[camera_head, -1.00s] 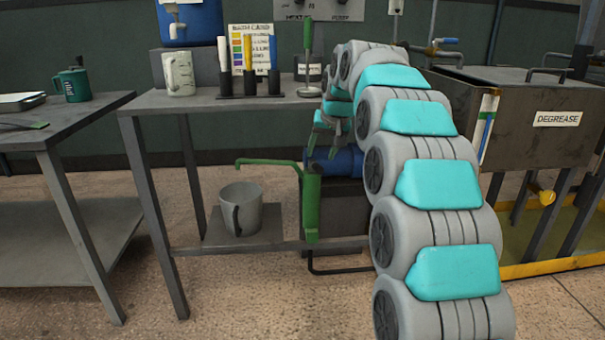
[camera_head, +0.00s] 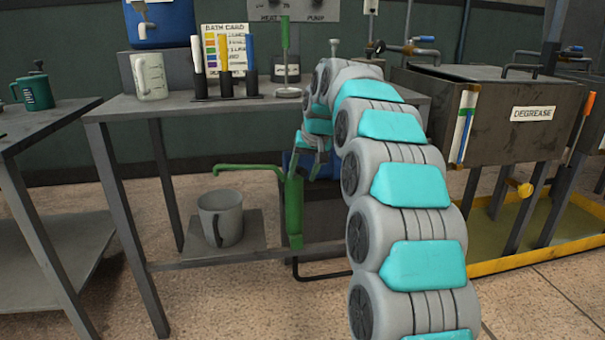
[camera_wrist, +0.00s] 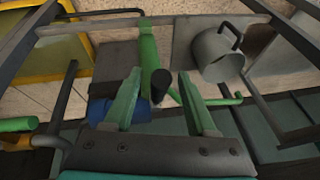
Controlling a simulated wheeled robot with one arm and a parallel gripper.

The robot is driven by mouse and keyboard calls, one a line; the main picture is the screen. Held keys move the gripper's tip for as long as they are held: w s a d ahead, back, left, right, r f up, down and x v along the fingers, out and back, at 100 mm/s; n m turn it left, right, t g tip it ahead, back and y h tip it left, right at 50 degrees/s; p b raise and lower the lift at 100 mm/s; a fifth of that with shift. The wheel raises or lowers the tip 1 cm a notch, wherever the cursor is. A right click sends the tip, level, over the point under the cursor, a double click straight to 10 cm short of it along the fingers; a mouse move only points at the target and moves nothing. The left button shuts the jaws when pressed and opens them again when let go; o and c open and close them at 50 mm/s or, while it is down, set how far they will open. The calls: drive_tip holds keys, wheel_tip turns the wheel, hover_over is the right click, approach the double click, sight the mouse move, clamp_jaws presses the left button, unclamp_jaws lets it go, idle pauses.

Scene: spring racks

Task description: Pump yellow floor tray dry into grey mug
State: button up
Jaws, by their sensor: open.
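The grey mug (camera_head: 220,217) stands upright on the lower shelf under the bench, below the end of the green pump spout (camera_head: 222,169). The green pump (camera_head: 294,208) stands to its right. The yellow floor tray (camera_head: 560,235) lies under the degrease tank at the right, with murky liquid in it. My gripper (camera_head: 311,158) hangs just beside the pump's top. In the wrist view my gripper (camera_wrist: 160,90) is open, with a dark round-ended handle (camera_wrist: 161,84) showing between its fingers; whether they touch it I cannot tell. The mug (camera_wrist: 215,58) also shows there. The mug's inside is not clear.
The bench (camera_head: 180,106) above holds a white jug (camera_head: 149,76), a rack of coloured sticks (camera_head: 226,97) and a green-handled plunger (camera_head: 286,60). A side table (camera_head: 40,122) with a green mug (camera_head: 36,92) stands left. The degrease tank (camera_head: 490,120) stands right.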

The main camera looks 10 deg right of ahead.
drive_tip(key=shift+w+f, duration=0.1)
clamp_jaws()
idle(0.4)
idle(1.0)
